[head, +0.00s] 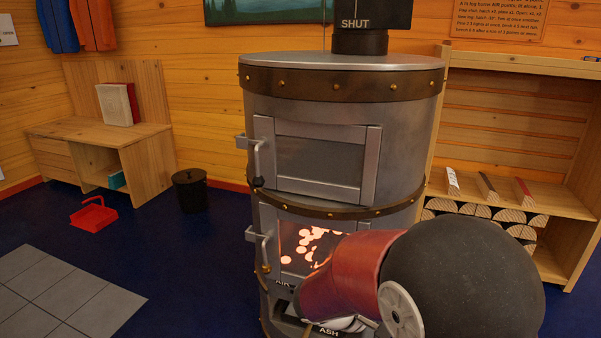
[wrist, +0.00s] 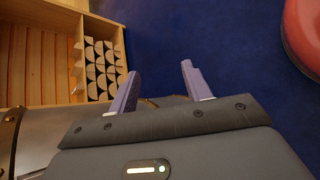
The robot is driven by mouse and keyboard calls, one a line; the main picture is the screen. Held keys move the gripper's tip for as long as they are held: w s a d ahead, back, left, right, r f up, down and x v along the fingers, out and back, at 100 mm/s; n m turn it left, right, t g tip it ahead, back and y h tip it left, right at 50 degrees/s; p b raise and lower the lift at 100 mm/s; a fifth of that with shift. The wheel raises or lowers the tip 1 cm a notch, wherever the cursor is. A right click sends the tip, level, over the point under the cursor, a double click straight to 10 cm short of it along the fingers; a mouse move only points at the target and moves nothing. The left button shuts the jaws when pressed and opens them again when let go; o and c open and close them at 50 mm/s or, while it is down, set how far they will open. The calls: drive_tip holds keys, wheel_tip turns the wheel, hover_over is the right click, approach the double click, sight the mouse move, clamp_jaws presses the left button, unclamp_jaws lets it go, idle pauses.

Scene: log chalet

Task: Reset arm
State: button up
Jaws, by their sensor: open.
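My gripper (wrist: 161,88) shows in the wrist view with its two purple fingers apart and nothing between them. Beyond the fingers is the dark blue floor. In the head view my red and black arm crosses the lower right, in front of the stove (head: 340,115); it hides the stove's lower right part, and the gripper's fingers cannot be made out there. The stove's upper door (head: 318,165) and lower door (head: 300,247) both look shut. Glowing orange embers show behind the lower door's glass. The label on the flue pipe reads SHUT.
A wooden bench (head: 60,130), black bin (head: 190,190) and red dustpan (head: 93,216) are at left.

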drive_tip(key=s+a+r+m+t+y+p, duration=0.1)
drive_tip(key=s+r+m+t+y, duration=0.1)
drive_tip(key=s+r+m+y, duration=0.3)
drive_tip(key=s+a+r+m+t+y+p, duration=0.1)
drive_tip(key=s+a+r+m+y+p, duration=0.1)
drive_tip(key=s+r+m+y, duration=0.3)
drive_tip(key=s+r, duration=0.3)
drive_tip(key=r, duration=0.2)
drive_tip(key=shift+s+a+r+m+t+y+p, duration=0.2)
drive_tip(key=shift+s+a+m+t+y+p, duration=0.1)
drive_tip(key=shift+s+m+t+y, duration=0.1)
